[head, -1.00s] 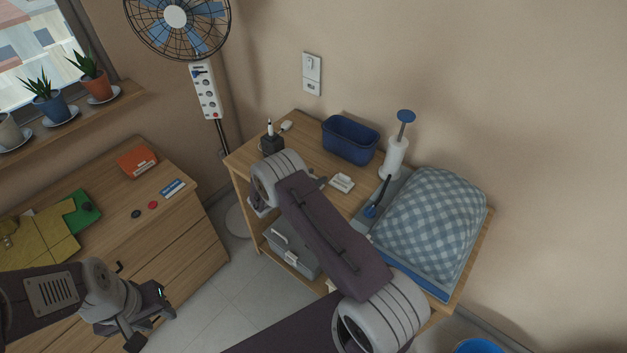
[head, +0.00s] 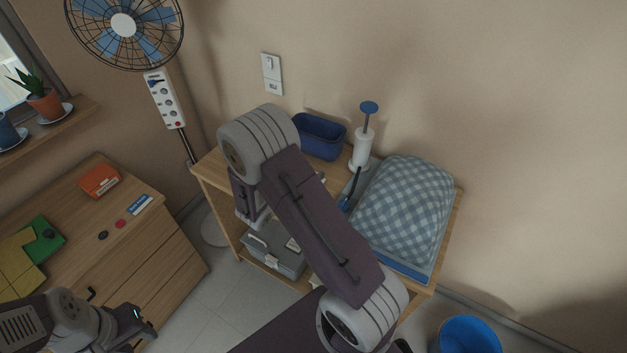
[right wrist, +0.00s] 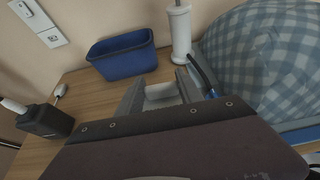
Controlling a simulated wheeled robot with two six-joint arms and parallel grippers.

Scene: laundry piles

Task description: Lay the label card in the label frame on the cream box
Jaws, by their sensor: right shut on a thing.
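My right gripper (right wrist: 160,98) is shut on a small whitish thing (right wrist: 160,91) above the wooden table. I cannot tell whether that is the label card. In the head view my right arm hides its fingers. A flat blue-and-white card (head: 139,205) lies on the dresser at the left. No box is clearly cream. A grey box (head: 262,252) with pale label-like patches sits on the table's lower shelf, partly behind my right arm. A label frame cannot be made out. My left gripper (head: 138,326) is at the lower left, near the dresser; its finger gap is unclear.
The table (right wrist: 90,88) bears a blue bin (head: 320,137), a white pump bottle (head: 361,150), a black charger (right wrist: 45,121) and a checked cloth mound (head: 408,205) in a blue tray. A fan (head: 124,25) and a blue bucket (head: 471,335) stand on either side of the table.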

